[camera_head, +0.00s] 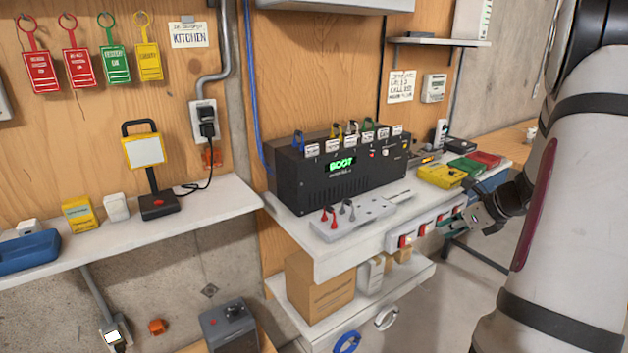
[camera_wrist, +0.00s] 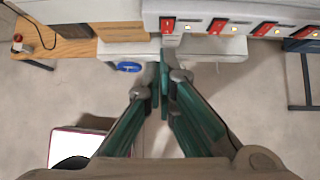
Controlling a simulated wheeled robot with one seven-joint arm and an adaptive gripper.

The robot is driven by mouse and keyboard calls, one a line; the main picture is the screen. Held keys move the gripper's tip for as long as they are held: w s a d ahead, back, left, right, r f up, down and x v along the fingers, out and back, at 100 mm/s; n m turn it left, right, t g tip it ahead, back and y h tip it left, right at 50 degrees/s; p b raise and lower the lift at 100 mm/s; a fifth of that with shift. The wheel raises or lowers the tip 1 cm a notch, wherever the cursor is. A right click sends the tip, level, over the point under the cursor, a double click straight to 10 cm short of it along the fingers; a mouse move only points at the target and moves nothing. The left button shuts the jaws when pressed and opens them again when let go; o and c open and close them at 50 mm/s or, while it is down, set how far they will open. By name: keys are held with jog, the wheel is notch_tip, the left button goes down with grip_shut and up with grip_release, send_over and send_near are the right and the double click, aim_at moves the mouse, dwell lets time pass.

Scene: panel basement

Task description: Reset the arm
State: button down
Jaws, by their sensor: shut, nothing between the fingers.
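My gripper (camera_head: 452,222) is at the right of the head view, just in front of the front edge of the white shelf with the switch row. Its fingers are shut with nothing between them. In the wrist view the green-padded fingers (camera_wrist: 161,82) meet at the tips, below the switch row and over the floor. My arm fills the right side of the head view and hides part of the wall and the bench behind.
A row of red rocker switches (camera_head: 424,228) lines the shelf front near my gripper. A black box reading BOOT (camera_head: 342,172) and a grey strip with red and grey plugs (camera_head: 352,216) stand on the shelf. A cardboard box (camera_head: 318,285) sits below. Open floor lies in front.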

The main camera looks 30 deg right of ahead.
jog(key=w+a+r+n+g+y, duration=0.1)
jog(key=a+r+n, duration=0.4)
jog(key=a, duration=0.4)
jog(key=a+r+n+g, duration=0.1)
jog(key=a+r+n, duration=0.2)
jog(key=a+n, duration=0.5)
jog(key=w+a+r+n+g+y, duration=0.1)
jog(key=a+r+n, duration=0.3)
jog(key=a, duration=0.7)
jog(key=s+a+r+n+h, duration=0.3)
jog(key=s+a+n, duration=1)
jog(key=s+n, duration=0.3)
jog(key=shift+a+n+g, duration=0.15)
jog(key=shift+n+g, duration=0.15)
jog(key=shift+n, duration=0.7)
